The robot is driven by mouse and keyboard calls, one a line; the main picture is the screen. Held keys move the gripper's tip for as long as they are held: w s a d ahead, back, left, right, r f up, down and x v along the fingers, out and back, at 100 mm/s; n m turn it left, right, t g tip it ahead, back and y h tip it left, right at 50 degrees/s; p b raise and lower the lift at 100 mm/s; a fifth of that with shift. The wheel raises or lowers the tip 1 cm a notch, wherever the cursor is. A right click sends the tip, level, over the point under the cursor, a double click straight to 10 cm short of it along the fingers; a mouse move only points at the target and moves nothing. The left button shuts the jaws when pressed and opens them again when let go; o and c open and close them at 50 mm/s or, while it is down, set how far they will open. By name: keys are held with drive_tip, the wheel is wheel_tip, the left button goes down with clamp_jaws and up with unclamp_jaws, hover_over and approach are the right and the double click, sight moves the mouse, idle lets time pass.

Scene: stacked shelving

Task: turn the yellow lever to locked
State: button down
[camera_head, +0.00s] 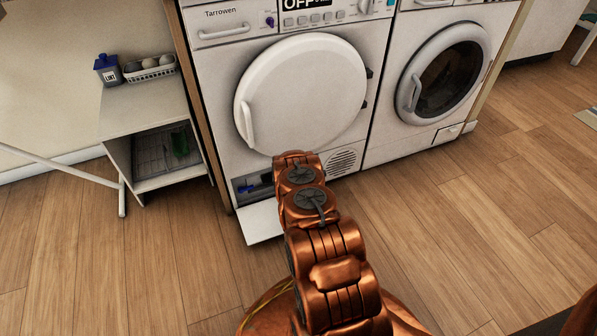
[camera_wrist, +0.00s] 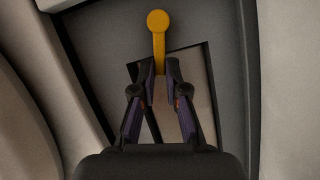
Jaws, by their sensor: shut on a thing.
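The yellow lever (camera_wrist: 158,22) shows in the wrist view, with a round knob at the top and its shaft running down between my fingertips. My gripper (camera_wrist: 160,74) is shut on the shaft below the knob. The lower part of the lever is hidden between the fingers. In the head view my arm reaches to the low compartment (camera_head: 240,183) of the left white machine (camera_head: 215,85). My arm covers the gripper and lever there.
The compartment's white flap (camera_head: 262,222) hangs open below, near my arm. The machine's round white door (camera_head: 310,85) is closed above. A second machine (camera_head: 405,130) stands to the right. A low shelf unit (camera_head: 135,118) stands left. The wooden floor (camera_head: 470,235) at the right is clear.

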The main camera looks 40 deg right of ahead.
drive_tip(key=shift+w+f+n+t+h, duration=0.1)
drive_tip(key=shift+f+n+t+h, duration=0.35)
drive_tip(key=shift+n, duration=0.65)
drive_tip(key=shift+f, duration=0.25)
drive_tip(key=shift+a, duration=0.1)
drive_tip(key=c, duration=1.2)
unclamp_jaws()
drive_tip(key=v, duration=1)
drive_tip(key=shift+a, duration=0.15)
drive_tip(key=shift+v, duration=0.85)
drive_tip(key=shift+r, duration=0.15)
